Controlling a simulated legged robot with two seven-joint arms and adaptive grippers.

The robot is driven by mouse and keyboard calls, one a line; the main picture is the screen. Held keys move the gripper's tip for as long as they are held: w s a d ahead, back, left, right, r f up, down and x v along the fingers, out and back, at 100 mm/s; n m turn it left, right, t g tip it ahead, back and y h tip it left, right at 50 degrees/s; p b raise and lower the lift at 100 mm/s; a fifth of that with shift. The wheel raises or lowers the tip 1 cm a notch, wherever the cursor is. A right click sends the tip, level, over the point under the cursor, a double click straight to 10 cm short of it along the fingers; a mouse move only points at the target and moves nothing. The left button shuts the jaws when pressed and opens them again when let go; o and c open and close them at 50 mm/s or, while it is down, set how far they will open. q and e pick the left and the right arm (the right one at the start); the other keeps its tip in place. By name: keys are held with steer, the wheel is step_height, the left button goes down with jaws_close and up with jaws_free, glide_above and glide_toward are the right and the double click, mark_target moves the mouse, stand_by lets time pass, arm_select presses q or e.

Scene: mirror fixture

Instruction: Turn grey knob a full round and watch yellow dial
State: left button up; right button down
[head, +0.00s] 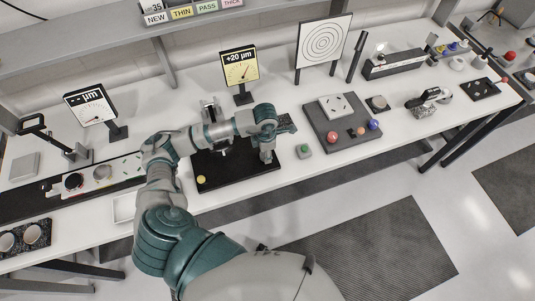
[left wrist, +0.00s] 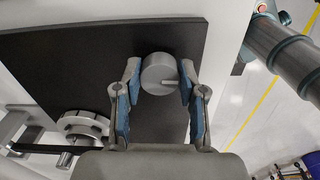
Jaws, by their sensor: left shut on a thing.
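The yellow dial (head: 240,68) stands upright behind the black board and reads "+20 µm"; its needle is small in this view. My left gripper (head: 267,157) points down over the right part of the black board (head: 238,170). In the left wrist view the grey knob (left wrist: 158,70) is a round grey cap with a light index mark on its right side. The fingers of my left gripper (left wrist: 160,82) are shut on it, one on each side. In the head view the knob is mostly hidden by the gripper. My right gripper is not in view.
A white dial (head: 92,107) stands at left. A ring-shaped metal part (left wrist: 82,130) sits on the board near the gripper. To the right are a green button (head: 304,151) and a grey tray (head: 318,138) with coloured balls. A yellow disc (head: 201,179) lies at the board's front left.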

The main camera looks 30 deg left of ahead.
arm_select(q)
steer(key=shift+a+f+n, duration=0.1)
steer(key=shift+a+n, duration=0.1)
steer(key=shift+n, duration=0.9)
steer(key=shift+s+b, duration=0.1)
steer(key=shift+b, duration=0.2)
steer(key=shift+n, duration=0.3)
steer(key=o, duration=1)
steer(key=shift+o, duration=0.7)
steer(key=shift+s+a, duration=0.1)
steer(key=shift+a, duration=0.05)
